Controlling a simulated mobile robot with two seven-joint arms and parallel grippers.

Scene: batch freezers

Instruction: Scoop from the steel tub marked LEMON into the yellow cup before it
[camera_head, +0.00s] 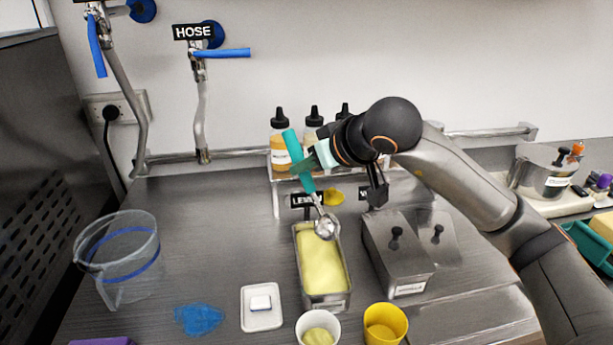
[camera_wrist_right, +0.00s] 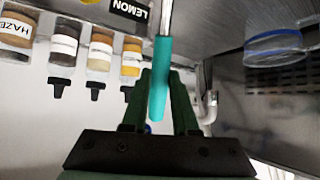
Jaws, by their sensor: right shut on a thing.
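My right gripper (camera_head: 310,163) is shut on the teal handle of a scoop (camera_head: 295,147); the handle also shows between the fingers in the right wrist view (camera_wrist_right: 160,85). The scoop's metal bowl hangs down over the back part of an open steel tub (camera_head: 349,303) of pale yellow ice cream. Whether the bowl touches the ice cream or holds any, I cannot tell. The LEMON sign (camera_head: 297,201) behind the tub is partly covered by the scoop. The yellow cup (camera_head: 385,326) stands in front, right of the tub's front end. My left gripper is not in view.
A white cup (camera_head: 309,318) with something yellow inside stands before the tub, left of the yellow cup. Lidded steel tubs (camera_head: 395,260) stand to the right. A white dish (camera_head: 262,320), blue spill (camera_head: 200,319) and clear pitcher (camera_head: 125,260) are left. Bottles (camera_head: 279,135) stand behind.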

